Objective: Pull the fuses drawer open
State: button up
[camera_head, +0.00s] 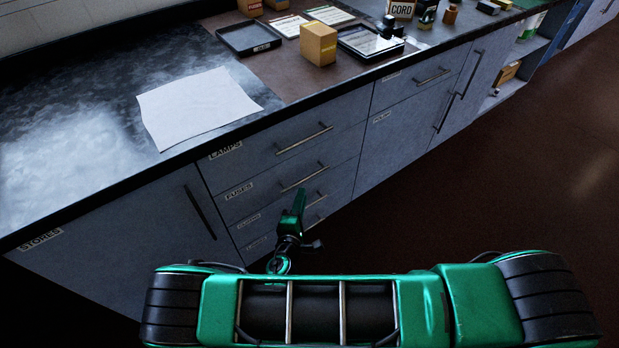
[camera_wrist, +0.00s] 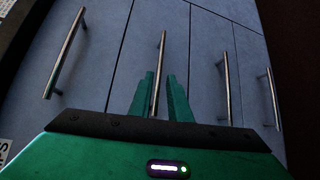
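The fuses drawer (camera_head: 265,190) is second from the top in a grey stack and looks shut, its front flush with the others. Its label sits at its left, and its bar handle (camera_head: 304,177) shows above my gripper (camera_head: 299,196). In the wrist view, the handle (camera_wrist: 161,55) runs lengthwise between the two green fingers of my gripper (camera_wrist: 163,92). The fingers are apart, with a gap visible beside the bar. Whether either finger touches the bar, I cannot tell.
The lamps drawer (camera_head: 285,146) is above, with its own handle (camera_wrist: 66,52). Two lower drawers have handles (camera_wrist: 226,90) (camera_wrist: 272,98) close by. A stores door (camera_head: 120,245) is at left. The counter holds a paper sheet (camera_head: 195,105), a tray (camera_head: 248,38) and boxes. Open floor lies at right.

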aim_at(308, 177)
jog(key=x, duration=1)
jog(key=shift+w+d, duration=0.15)
jog(key=shift+w, duration=0.05)
jog(key=shift+c, duration=0.3)
